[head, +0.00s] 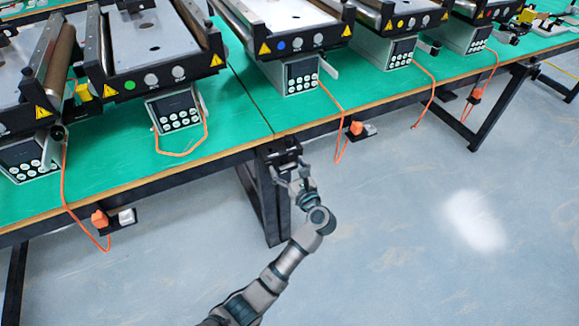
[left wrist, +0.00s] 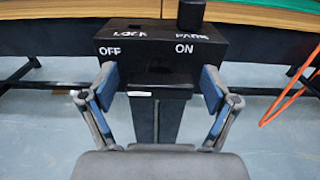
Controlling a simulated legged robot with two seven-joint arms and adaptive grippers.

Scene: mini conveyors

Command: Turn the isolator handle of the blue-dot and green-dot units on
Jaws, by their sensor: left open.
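The blue-dot unit (head: 307,40) stands at the top centre of the head view, with its blue dot (head: 281,45) on the front bar. The green-dot unit (head: 150,60) is to its left, with its green dot (head: 129,85). A pale lever-like part (head: 328,68) sticks out beside the blue-dot unit's control box; I cannot tell its setting. My left gripper (head: 291,172) is open and empty below the table edge. In the left wrist view its fingers (left wrist: 160,85) are spread before a black box (left wrist: 150,50) marked OFF and ON, with a black knob (left wrist: 191,14) on top. My right gripper is not in view.
The green tabletop (head: 235,110) has a wooden front edge and dark legs. Orange cables hang from the units; orange plugs (head: 100,218) sit on sockets below the edge. Other units, including a yellow-dot one (head: 400,24), stand alongside. The floor at right is clear.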

